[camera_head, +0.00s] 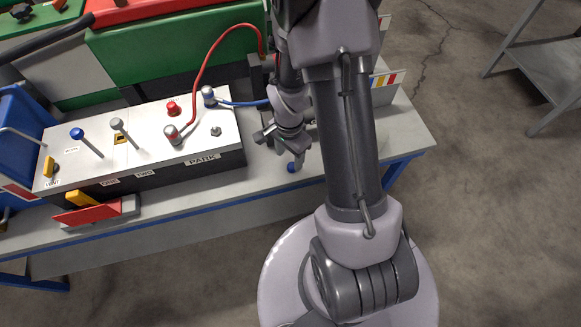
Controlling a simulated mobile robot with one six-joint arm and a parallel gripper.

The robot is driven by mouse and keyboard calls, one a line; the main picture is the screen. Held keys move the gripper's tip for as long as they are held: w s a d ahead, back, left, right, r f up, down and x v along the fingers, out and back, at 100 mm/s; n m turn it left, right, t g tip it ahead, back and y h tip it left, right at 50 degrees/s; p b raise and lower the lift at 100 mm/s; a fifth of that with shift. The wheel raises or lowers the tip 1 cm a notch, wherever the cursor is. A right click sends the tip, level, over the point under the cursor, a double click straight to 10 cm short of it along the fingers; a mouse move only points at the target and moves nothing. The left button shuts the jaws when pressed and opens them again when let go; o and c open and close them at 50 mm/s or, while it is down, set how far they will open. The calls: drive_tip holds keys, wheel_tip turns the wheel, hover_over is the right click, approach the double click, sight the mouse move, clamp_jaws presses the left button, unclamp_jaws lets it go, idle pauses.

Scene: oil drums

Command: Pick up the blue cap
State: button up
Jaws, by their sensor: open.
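A small blue object that looks like the blue cap (291,168) is near the front edge of the grey bench (215,193). My gripper (281,149) is open, with its jaws just above and left of the cap in the picture. One finger overlaps or ends right beside the cap. I cannot tell whether they touch or how high the gripper is. No object shows between the jaws, and the cap's upper part may be hidden by the finger.
A white control panel (135,150) with levers, a red cap (172,107) and red and blue cables stands left of my gripper. The red cable (205,60) arches up near my arm. A red and yellow piece (87,210) lies at the front left. Open floor (490,220) is at right.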

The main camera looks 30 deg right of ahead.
sight(292, 165)
drive_tip(key=f+b, duration=0.1)
drive_tip(key=f, duration=0.1)
drive_tip(key=f+b, duration=0.1)
drive_tip(key=f, duration=0.1)
drive_tip(key=d+f+b, duration=0.1)
drive_tip(key=f, duration=0.1)
drive_tip(key=shift+w, duration=0.15)
drive_tip(key=shift+r, duration=0.2)
drive_tip(key=shift+c, duration=0.2)
clamp_jaws()
drive_tip(key=shift+r, duration=0.1)
